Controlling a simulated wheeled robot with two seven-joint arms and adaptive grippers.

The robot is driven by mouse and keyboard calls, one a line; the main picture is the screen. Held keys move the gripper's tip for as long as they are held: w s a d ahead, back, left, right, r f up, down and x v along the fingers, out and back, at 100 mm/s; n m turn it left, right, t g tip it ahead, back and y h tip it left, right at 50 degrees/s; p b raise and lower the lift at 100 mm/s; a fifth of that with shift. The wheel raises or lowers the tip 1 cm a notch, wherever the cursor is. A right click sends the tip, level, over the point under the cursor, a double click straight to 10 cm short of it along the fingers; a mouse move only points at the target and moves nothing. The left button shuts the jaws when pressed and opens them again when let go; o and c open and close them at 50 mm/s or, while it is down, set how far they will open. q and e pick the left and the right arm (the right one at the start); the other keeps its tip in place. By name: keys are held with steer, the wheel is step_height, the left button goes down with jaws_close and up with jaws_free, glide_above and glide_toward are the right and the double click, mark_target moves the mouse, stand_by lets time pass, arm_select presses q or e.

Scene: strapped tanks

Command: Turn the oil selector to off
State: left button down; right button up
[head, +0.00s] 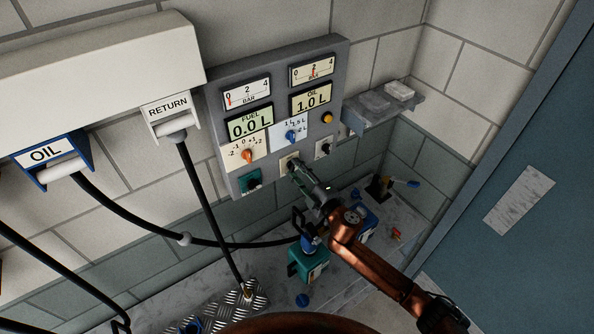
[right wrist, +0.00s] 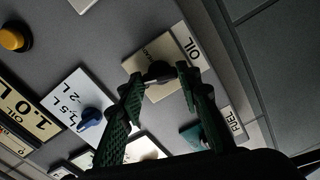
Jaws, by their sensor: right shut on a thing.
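The oil selector is a small black knob (right wrist: 158,71) on a cream plate (right wrist: 142,62) marked OIL in the right wrist view. In the head view the plate (head: 285,160) sits low on the grey panel (head: 222,110), and the knob is hidden behind my gripper. My right gripper (head: 295,167) reaches the plate from the lower right. In the right wrist view its green fingers (right wrist: 159,79) are on both sides of the knob, shut on it. Which mark the knob points at is hard to read. My left gripper is out of view.
The OIL display (head: 311,101) reads 1.0 L. Hoses hang left; a shelf (head: 385,108) is right.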

steer(key=shift+n, duration=1.8)
steer(key=o, duration=1.2)
steer(key=shift+w, duration=0.1)
steer(key=shift+c, duration=0.2)
steer(key=shift+s+d, duration=0.1)
steer(key=shift+s, duration=0.1)
steer(key=v, duration=1.1)
steer(key=shift+s+d, duration=0.2)
steer(key=shift+s, duration=0.05)
